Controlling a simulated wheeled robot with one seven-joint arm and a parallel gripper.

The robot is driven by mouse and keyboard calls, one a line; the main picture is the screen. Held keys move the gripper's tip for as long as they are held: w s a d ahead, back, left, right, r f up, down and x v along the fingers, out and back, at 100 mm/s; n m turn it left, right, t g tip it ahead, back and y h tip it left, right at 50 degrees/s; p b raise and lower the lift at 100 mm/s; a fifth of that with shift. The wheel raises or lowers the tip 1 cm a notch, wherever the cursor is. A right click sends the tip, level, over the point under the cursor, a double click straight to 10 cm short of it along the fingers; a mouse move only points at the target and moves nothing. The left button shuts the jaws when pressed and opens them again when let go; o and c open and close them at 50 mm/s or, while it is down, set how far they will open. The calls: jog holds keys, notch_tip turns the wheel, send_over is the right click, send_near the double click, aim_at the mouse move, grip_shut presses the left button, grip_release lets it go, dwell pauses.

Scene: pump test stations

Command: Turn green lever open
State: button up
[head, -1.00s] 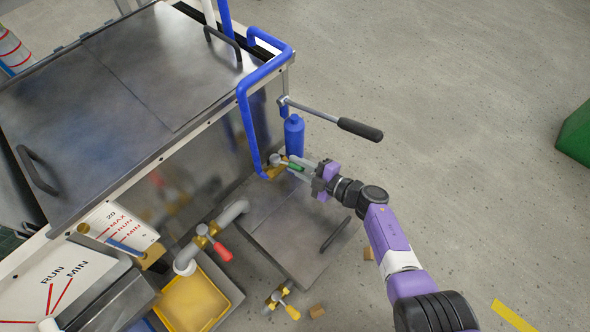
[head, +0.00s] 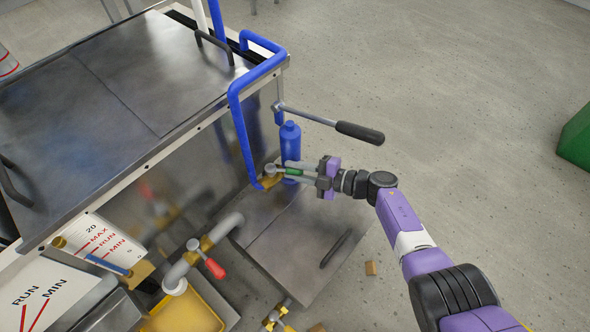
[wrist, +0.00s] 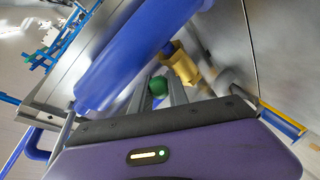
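The green lever (head: 293,171) sits on a brass valve (head: 270,181) at the foot of the blue pipe (head: 243,130), beside the metal test stand. Its handle points right, toward my gripper (head: 287,171). My gripper is open, with one finger on each side of the green handle. In the wrist view, the round end of the green lever (wrist: 158,86) shows between the two fingers (wrist: 160,94), and the brass valve (wrist: 180,63) lies just beyond. Whether either finger touches the handle is hard to tell.
A blue bottle-shaped part (head: 290,140) stands right behind the fingers. A black-handled bar (head: 335,125) juts out above my gripper. A red lever (head: 214,268) is on the grey pipe at lower left. The floor at right is mostly clear.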

jog(key=o, duration=0.4)
jog(key=shift+r, duration=0.1)
jog(key=p+v, duration=0.3)
jog(key=v, duration=0.4)
jog(key=shift+s+d+r, duration=0.15)
jog(key=shift+d, duration=0.2)
jog(key=shift+c, duration=0.4)
